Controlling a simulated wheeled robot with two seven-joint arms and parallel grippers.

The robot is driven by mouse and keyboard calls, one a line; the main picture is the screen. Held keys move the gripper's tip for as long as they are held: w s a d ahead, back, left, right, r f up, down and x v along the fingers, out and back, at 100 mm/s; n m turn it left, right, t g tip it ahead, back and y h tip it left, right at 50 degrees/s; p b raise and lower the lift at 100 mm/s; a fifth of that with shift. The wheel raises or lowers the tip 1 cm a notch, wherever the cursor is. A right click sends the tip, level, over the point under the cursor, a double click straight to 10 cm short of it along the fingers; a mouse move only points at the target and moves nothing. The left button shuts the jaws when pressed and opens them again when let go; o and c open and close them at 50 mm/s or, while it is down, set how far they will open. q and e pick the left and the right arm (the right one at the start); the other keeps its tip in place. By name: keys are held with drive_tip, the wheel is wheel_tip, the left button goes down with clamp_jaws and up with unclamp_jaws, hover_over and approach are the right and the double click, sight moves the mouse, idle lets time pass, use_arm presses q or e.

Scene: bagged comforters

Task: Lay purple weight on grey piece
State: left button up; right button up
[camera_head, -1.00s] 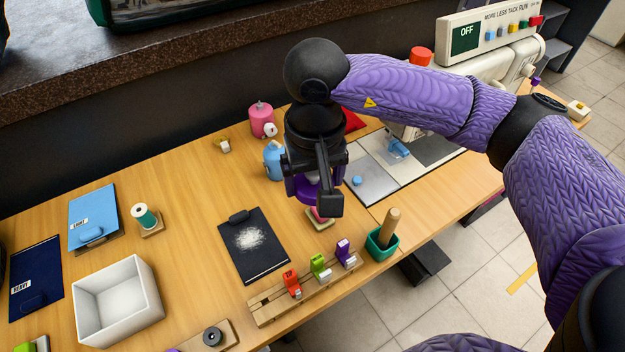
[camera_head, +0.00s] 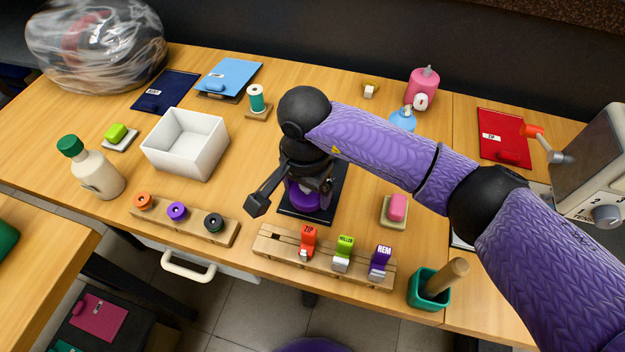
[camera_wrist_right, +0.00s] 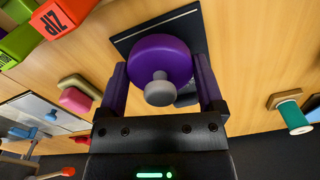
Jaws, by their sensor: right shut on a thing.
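The purple weight (camera_head: 303,201) is a round purple disc with a grey knob. My right gripper (camera_head: 292,196) is shut on it and holds it over the dark clipboard (camera_head: 338,200). In the right wrist view, the weight (camera_wrist_right: 160,60) sits between the two fingers, with its grey knob towards the camera. The dark clipboard (camera_wrist_right: 150,40) is behind it. Whether the weight touches the clipboard, I cannot tell. The grey panel (camera_wrist_right: 45,118) of the machine bed shows at the left in that view, with a blue piece on it. In the head view my arm hides most of it. My left gripper is not in view.
A wooden rack (camera_head: 325,262) with red, green and purple tabs stands in front of the clipboard. A white bin (camera_head: 187,144) and a spool rack (camera_head: 185,219) are to the left. A pink block (camera_head: 397,207) and a green cup (camera_head: 428,290) are to the right.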

wheel_tip(320, 180, down, 2)
drive_tip(key=shift+f+b, duration=0.1)
drive_tip(key=shift+b, duration=0.4)
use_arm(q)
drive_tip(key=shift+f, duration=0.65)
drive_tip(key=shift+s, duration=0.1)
use_arm(e)
drive_tip(key=shift+f, duration=0.2)
use_arm(q)
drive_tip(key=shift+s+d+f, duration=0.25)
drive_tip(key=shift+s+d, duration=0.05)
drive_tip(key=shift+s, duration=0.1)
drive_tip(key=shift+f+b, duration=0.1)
drive_tip(key=shift+b, duration=0.2)
use_arm(e)
drive_tip(key=shift+f, duration=0.15)
drive_tip(key=o, duration=1.2)
drive_tip(key=shift+c, duration=0.2)
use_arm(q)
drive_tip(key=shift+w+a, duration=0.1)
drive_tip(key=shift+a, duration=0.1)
